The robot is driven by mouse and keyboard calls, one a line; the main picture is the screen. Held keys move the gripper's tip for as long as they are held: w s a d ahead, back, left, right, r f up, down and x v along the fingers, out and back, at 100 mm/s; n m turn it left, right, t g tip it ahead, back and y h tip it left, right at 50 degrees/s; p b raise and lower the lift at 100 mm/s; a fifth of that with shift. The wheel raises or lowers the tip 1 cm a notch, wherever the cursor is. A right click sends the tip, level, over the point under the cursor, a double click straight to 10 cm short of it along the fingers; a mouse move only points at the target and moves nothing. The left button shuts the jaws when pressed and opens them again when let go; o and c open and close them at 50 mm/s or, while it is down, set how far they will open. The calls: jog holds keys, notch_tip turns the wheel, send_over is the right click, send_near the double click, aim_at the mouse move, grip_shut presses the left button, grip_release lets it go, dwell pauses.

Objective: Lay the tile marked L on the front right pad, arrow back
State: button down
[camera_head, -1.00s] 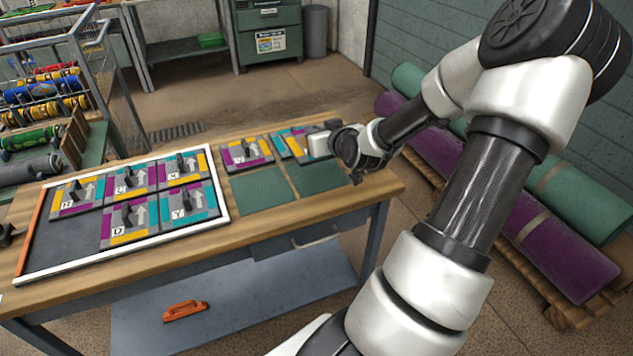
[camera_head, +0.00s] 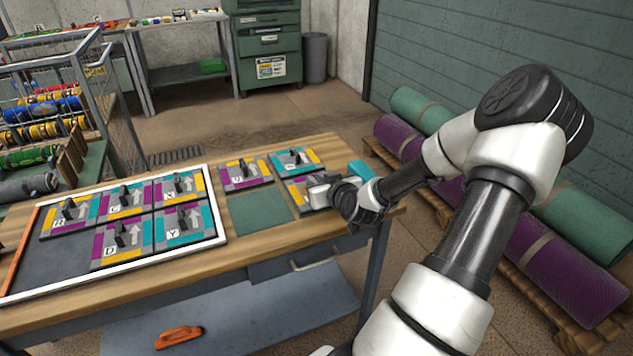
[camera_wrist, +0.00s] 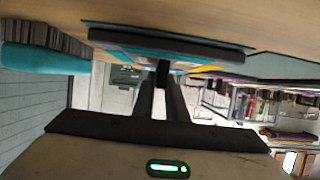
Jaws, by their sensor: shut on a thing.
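My gripper (camera_head: 318,196) is shut on the handle of a tile (camera_head: 296,188), at the front right place of the pad group. The tile also shows in the wrist view (camera_wrist: 190,47), roughly level, with the gripper fingers (camera_wrist: 162,78) on its dark handle. Its letter and arrow are hidden or too small to read. The front right pad is almost wholly covered in the head view; I cannot tell whether the tile touches it. The front left pad (camera_head: 262,211) is bare green. Tiles lie at back left (camera_head: 245,175) and back right (camera_head: 294,160).
A white-edged tray (camera_head: 222,236) at left holds several handled tiles, with a bare dark area at its front left. A teal object (camera_head: 362,172) lies by the table's right end, close to my gripper. Rolled rugs (camera_head: 535,245) lie on a pallet at right.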

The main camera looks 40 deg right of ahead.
jog(key=c, duration=1.8)
grip_release()
jog(key=shift+f, duration=0.1)
jog(key=shift+o, duration=0.2)
jog(key=shift+r, duration=0.2)
jog(key=p+v, duration=0.3)
jog(key=v, duration=0.9)
jog(key=shift+s+a+f, duration=0.1)
